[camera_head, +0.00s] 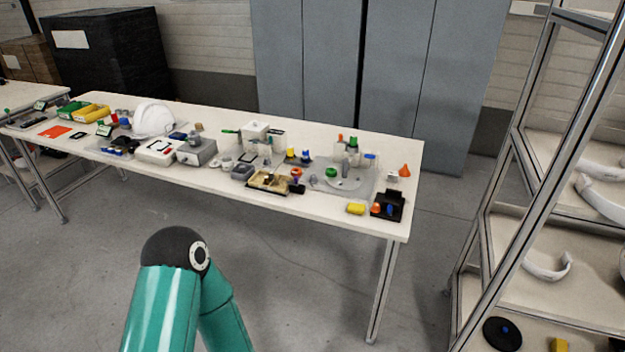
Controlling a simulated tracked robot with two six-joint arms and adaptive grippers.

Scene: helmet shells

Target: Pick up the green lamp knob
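A small round green piece (331,172), which may be the green lamp knob, sits on the grey mat (363,189) on the right part of the long table. Another small green piece (354,142) shows just behind it, on top of a grey upright part. At this size I cannot tell for sure which one is the lamp knob. Neither gripper is in view. Only a teal arm of mine with a black joint shows at the bottom, in front of the table and well apart from the green pieces.
A metal-framed shelf (507,190) stands at right. Open floor lies before the table.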

